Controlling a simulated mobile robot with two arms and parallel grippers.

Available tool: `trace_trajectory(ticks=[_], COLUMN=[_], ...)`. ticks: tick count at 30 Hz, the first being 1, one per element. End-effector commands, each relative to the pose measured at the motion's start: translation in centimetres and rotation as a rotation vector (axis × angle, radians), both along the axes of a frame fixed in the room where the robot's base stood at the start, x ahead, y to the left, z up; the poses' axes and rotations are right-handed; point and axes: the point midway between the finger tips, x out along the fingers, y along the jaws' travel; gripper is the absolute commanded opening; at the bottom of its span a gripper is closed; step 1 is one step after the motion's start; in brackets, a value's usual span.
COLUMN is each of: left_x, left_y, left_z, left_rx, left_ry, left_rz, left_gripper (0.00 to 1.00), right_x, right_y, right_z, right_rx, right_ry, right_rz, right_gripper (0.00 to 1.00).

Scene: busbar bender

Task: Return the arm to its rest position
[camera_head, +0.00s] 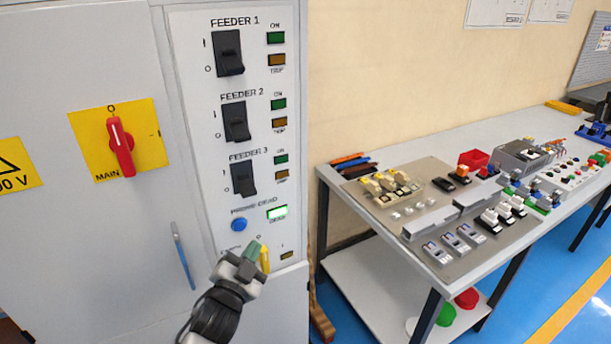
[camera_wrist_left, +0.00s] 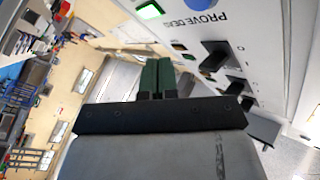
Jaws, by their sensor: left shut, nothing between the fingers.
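My left gripper (camera_head: 254,249) is in front of the lower part of the cabinet panel (camera_head: 290,170), just below the blue PROVE DEAD button (camera_head: 239,225) and its lit green lamp (camera_head: 277,212). Its green fingers are together and empty in the left wrist view (camera_wrist_left: 157,75). A yellow part (camera_head: 264,260) shows right beside the fingertips; I cannot tell whether they touch it. The gripper hides part of the lowest panel row. My right gripper is in neither view.
A blue door handle (camera_head: 183,256) is left of my arm. A workbench (camera_head: 345,205) with several parts stands at the right. Blue floor (camera_head: 560,290) lies clear before it.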

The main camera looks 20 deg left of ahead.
Motion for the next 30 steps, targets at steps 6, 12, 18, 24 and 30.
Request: trace_trajectory(ticks=[6, 12, 18, 24, 30], left_x=[0.2, -0.9, -6.5, -16.2, -28.6], left_y=[-0.1, -1.0, -2.8, -4.7, -6.1], left_z=[-2.5, -14.8, -29.1, -40.9, -49.2], left_rx=[-0.021, -0.128, -0.246, -0.34, -0.405], left_ry=[0.054, 0.322, 0.651, 0.975, 1.285], left_rz=[-0.002, -0.003, 0.016, 0.062, 0.137], left_gripper=[0.0, 0.0, 0.0, 0.0, 0.0], right_x=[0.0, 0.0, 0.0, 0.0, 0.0], right_y=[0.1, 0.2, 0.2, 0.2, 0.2], right_z=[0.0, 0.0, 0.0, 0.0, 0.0], right_rx=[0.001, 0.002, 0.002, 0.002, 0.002], right_ry=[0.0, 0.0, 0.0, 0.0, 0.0], right_rz=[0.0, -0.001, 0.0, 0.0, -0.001], right_gripper=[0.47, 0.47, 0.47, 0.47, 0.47])
